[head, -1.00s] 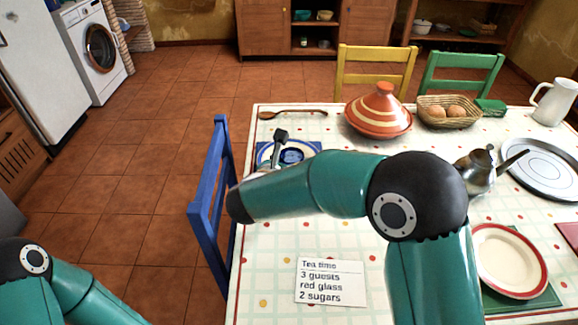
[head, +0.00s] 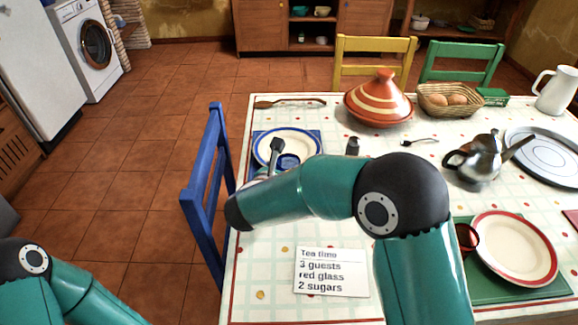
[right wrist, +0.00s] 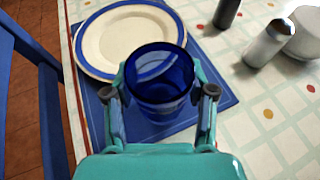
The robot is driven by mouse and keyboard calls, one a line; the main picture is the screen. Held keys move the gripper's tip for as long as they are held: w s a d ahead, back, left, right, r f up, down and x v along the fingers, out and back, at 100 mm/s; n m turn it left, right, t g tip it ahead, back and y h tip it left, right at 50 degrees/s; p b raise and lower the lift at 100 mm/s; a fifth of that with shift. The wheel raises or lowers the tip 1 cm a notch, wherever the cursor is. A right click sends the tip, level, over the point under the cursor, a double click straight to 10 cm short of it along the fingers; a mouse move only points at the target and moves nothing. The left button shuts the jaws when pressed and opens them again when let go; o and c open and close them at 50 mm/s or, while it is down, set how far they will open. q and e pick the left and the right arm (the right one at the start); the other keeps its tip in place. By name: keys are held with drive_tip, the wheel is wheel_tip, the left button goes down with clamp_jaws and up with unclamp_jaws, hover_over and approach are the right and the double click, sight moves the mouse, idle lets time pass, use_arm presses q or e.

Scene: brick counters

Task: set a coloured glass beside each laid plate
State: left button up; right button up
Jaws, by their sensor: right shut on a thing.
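My right gripper (head: 277,148) is shut on a blue glass (head: 288,161), at the front of the blue-rimmed plate (head: 299,140). In the right wrist view the fingers (right wrist: 160,95) flank the upright blue glass (right wrist: 160,90), over the blue mat (right wrist: 215,92) and overlapping the near rim of the plate (right wrist: 92,58). I cannot tell whether its base touches the mat. A red glass (head: 466,238) stands beside the red-rimmed plate (head: 513,245) on a green mat (head: 500,291), partly hidden by my right arm. My left gripper is out of view.
A silver teapot (head: 478,165), a tagine (head: 380,102), a bread basket (head: 447,102), a round tray (head: 553,153) and a white jug (head: 556,90) stand on the table. A note card (head: 331,272) lies at the front. A blue chair (head: 205,185) is at the left edge.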

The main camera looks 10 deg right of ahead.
drive_tip(key=shift+f+b, duration=0.5)
idle(0.3)
drive_tip(key=o, duration=1.4)
drive_tip(key=shift+o, duration=0.2)
drive_tip(key=shift+s, duration=0.1)
drive_tip(key=v, duration=1.2)
